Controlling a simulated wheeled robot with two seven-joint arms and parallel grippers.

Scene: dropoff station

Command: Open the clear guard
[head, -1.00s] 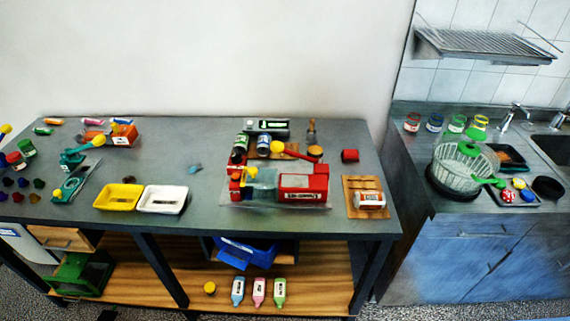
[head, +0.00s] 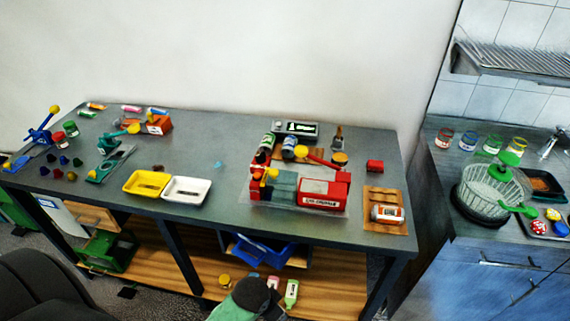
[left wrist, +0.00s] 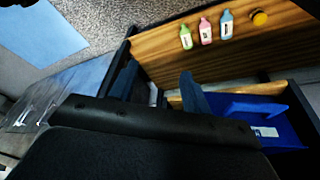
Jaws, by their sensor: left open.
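The red can-crusher machine (head: 325,196) stands on the worktop right of the middle, with "CAN CRUSHER" lettering on its front. The clear guard (head: 283,184) is a see-through, bluish panel at the machine's left half and seems to be down over the opening. A yellow-knobbed red lever (head: 318,160) lies behind it. In the left wrist view, my left gripper (left wrist: 160,92) is open and empty, its dark fingers apart in front of the lower shelf, well away from the guard. My right gripper is not in view.
A yellow tray (head: 146,184) and a white tray (head: 187,191) lie left of the machine. A can on a wooden board (head: 384,229) lies to its right. A blue bin (head: 262,250) and several bottles are on the lower shelf. The worktop left of the machine is partly free.

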